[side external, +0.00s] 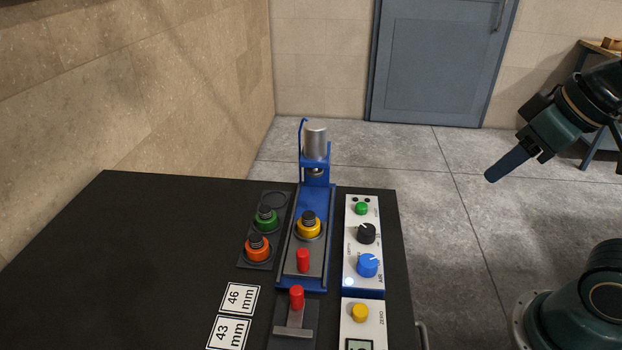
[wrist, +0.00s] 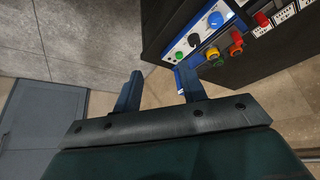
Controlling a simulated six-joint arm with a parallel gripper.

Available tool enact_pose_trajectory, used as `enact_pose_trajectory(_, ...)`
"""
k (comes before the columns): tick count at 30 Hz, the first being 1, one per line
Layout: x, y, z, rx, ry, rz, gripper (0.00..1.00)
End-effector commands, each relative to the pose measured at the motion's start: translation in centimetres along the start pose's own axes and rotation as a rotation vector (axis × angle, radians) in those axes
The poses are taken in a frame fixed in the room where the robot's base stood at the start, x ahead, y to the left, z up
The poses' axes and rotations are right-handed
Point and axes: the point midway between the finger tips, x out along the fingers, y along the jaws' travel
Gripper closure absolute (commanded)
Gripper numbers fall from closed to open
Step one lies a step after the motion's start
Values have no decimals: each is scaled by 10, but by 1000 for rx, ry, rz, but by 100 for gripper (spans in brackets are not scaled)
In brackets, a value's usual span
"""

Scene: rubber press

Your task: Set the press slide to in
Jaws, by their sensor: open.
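The blue press (side external: 318,200) stands on the black table with a silver cylinder (side external: 315,140) at its back. In its bed lies the grey slide (side external: 291,265) with an upright red handle (side external: 303,262) at its front. A yellow ring with a dark ribbed part (side external: 309,226) sits on the slide, in front of the cylinder rather than under it. The red handle also shows in the wrist view (wrist: 237,37). My gripper (side external: 493,175) is open and empty, off to the right of the table and well apart from the press. Its two fingers also show in the wrist view (wrist: 157,81).
A control panel (side external: 351,260) with knobs stands right of the press. A dark tray (side external: 273,200) with green and orange rings is left of it. A second red handle (side external: 296,298) on a grey fixture stands in front. Number cards (side external: 240,299) lie front left.

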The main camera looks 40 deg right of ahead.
Motion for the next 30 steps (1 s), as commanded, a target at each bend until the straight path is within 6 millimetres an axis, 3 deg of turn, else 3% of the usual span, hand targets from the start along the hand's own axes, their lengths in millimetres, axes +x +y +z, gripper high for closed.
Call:
enact_pose_trajectory(14, 17, -47, -72, -51, -155, -55, 59)
enact_pose_trajectory(21, 38, -84, -105, -81, -238, -67, 59)
enact_pose_trajectory(30, 74, -140, -133, -123, -341, -66, 59)
